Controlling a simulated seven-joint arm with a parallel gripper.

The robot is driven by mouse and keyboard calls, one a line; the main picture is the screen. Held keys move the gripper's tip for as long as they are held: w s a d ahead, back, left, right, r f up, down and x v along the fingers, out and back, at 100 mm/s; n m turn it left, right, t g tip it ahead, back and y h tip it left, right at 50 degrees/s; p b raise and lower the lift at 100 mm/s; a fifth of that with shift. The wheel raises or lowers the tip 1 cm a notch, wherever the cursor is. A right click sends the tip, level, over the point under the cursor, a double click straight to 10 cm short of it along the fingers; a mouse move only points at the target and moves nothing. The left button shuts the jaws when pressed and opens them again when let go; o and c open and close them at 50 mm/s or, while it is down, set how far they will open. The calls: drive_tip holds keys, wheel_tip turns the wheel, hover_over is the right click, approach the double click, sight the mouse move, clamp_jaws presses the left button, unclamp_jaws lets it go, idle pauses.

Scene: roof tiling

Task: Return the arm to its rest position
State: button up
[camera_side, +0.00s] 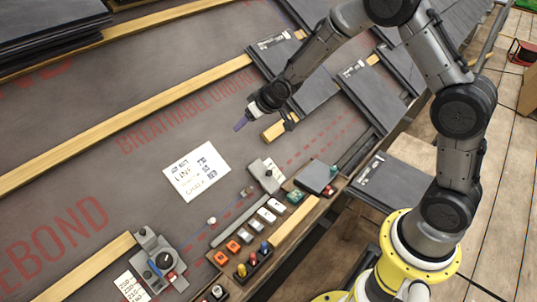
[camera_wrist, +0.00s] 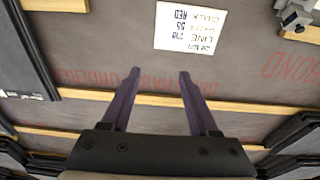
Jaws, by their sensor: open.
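My gripper (camera_side: 240,122) hangs above the grey underlay (camera_side: 120,110) near the middle of the roof in the side view. In the wrist view my gripper (camera_wrist: 159,76) shows two purple fingers spread well apart with nothing between them. The fingers point over the underlay and a wooden batten (camera_wrist: 240,106). The arm is bent and reaches in from the right of the side view. It is clear of the white instruction card (camera_side: 196,171), which also shows in the wrist view (camera_wrist: 189,26).
Dark slates (camera_side: 375,93) lie at the upper right, with a stack (camera_side: 50,25) at the upper left. A tool strip (camera_side: 240,235) with coloured blocks runs along the lower edge. A grey device (camera_side: 157,262) sits at the lower left. Underlay around the card is clear.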

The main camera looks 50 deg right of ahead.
drive_tip(key=s+r+t, duration=0.1)
drive_tip(key=s+r, duration=0.2)
drive_tip(key=r, duration=0.4)
drive_tip(key=s+r+t, duration=0.1)
drive_tip(key=s+r, duration=0.2)
drive_tip(key=r, duration=0.5)
drive_tip(key=s+f+v, duration=0.1)
drive_tip(key=v, duration=1.2)
drive_tip(key=s+f+g, duration=0.2)
drive_tip(key=s+f, duration=0.1)
drive_tip(key=s, duration=0.7)
drive_tip(key=s+a+f+g, duration=0.1)
drive_tip(key=s+f+g, duration=0.1)
drive_tip(key=s, duration=0.8)
drive_tip(key=shift+f, duration=0.5)
